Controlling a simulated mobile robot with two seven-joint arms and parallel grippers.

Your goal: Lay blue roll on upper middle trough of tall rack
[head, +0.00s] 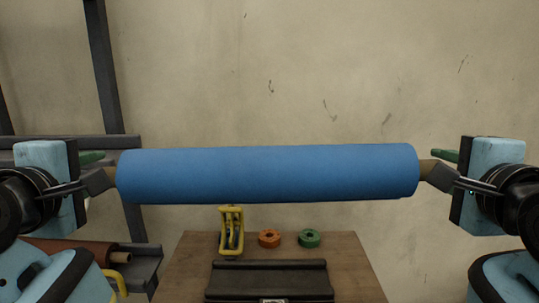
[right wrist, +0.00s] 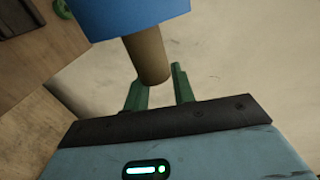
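The blue roll (head: 265,173) hangs in the air, nearly level, across the middle of the head view. Brown core stubs stick out of its ends. My left gripper (head: 100,170) is at the left stub and my right gripper (head: 439,168) is at the right stub, both apparently shut on it. In the right wrist view, the green fingers (right wrist: 160,90) are on either side of the brown core (right wrist: 148,55). The tall rack (head: 104,65) stands at the left behind my left arm, partly cut off. Which trough is the upper middle one cannot be told.
A brown roll (head: 75,252) lies on a lower trough of the rack. Below the blue roll is a wooden table (head: 185,270) with a black cradle (head: 268,280), a yellow metal piece (head: 231,232), an orange ring (head: 269,238) and a green ring (head: 309,238). Bare wall is behind.

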